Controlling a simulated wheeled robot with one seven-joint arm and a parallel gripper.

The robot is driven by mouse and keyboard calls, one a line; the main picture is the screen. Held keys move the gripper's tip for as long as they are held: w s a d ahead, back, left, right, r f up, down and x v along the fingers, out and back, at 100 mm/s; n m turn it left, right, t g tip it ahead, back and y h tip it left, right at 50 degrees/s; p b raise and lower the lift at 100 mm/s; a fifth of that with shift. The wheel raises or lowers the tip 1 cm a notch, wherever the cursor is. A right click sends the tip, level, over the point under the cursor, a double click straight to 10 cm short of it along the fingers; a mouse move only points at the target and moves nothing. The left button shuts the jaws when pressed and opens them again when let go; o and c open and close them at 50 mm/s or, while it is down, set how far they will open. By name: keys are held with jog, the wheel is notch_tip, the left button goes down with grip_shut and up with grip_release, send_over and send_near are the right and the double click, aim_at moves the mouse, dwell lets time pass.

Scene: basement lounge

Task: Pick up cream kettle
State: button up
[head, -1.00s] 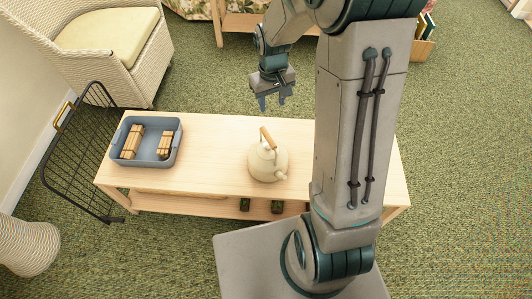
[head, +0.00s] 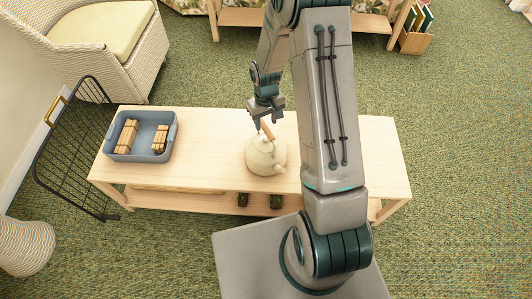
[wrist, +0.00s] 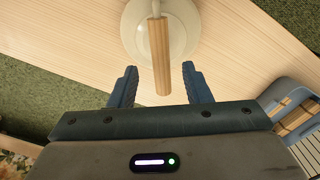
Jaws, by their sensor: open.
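The cream kettle (head: 265,156) stands upright on the light wooden table (head: 215,140). Its wooden handle (head: 267,131) rises above the lid. My gripper (head: 264,124) is open and empty at the kettle's handle, on the far side of the body. In the wrist view, the handle (wrist: 160,58) points towards the gap between my two fingers (wrist: 160,86). The handle's end lies between the fingertips, with space on both sides, and the kettle body (wrist: 184,35) is beyond them. I cannot tell the exact height of the fingers relative to the handle.
A blue-grey bin (head: 173,140) with wooden bundles stands on the table's left part. A black wire rack (head: 70,155) leans beside the table's left end. Small dark green items (head: 276,201) sit on the lower shelf. A wicker chair (head: 130,60) stands behind left.

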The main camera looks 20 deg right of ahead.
aim_at(266, 128)
jog(key=shift+s+f, duration=0.2)
jog(key=shift+f, duration=2.25)
jog(key=shift+f+b, duration=0.25)
jog(key=shift+b, duration=0.25)
grip_shut()
